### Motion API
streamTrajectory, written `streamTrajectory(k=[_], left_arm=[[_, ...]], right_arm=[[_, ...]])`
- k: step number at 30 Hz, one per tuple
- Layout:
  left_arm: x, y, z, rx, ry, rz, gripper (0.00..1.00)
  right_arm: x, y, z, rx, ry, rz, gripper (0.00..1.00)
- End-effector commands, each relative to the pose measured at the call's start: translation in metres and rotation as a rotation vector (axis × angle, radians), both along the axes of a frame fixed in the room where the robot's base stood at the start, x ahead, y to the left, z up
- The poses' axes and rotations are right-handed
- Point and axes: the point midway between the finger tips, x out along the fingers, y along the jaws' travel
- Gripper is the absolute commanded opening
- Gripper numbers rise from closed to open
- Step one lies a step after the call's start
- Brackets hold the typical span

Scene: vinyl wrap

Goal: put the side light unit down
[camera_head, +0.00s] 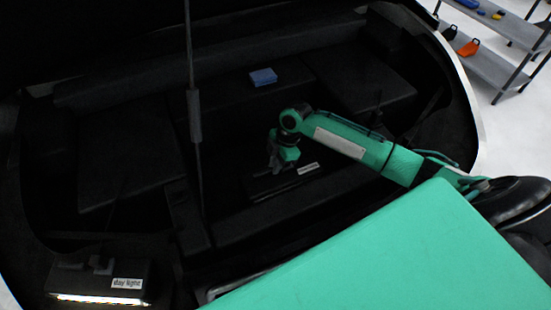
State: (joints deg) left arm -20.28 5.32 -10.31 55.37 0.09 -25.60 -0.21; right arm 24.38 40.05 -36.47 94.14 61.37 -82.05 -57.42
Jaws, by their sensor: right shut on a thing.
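My right gripper (275,165) reaches in from the right over the dark bay and points down. It is shut on a dark, flat unit with a small white label (308,168), which I take as the side light unit (268,187). The label is too small to read. The unit is in the middle of the bay, and its dark edges blend into the surroundings. I cannot tell whether it touches the surface below. My left gripper is not in view.
A blue block (263,77) lies on the dark ledge behind my gripper. A thin upright rod (192,120) stands left of my gripper. A grey shelf (490,68) with small items is at the top right.

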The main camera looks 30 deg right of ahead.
Motion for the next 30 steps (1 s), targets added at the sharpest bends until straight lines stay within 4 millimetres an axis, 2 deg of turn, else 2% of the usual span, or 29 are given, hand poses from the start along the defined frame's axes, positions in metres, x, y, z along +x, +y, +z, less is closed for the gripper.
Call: streamTrajectory(k=[10,20,21,24,30], left_arm=[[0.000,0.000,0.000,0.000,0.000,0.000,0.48],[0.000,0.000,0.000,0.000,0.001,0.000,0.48],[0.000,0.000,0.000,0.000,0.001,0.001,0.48],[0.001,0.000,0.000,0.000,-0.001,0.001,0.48],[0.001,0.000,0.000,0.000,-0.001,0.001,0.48]], right_arm=[[0.000,0.001,-0.037,0.002,-0.001,0.001,0.00],[0.001,0.000,-0.039,0.001,-0.003,0.000,0.00],[-0.001,0.000,-0.042,-0.001,0.001,0.000,0.16],[-0.001,0.000,-0.042,-0.001,0.001,0.000,0.36],[-0.001,0.000,-0.042,0.000,0.001,0.000,0.36]])
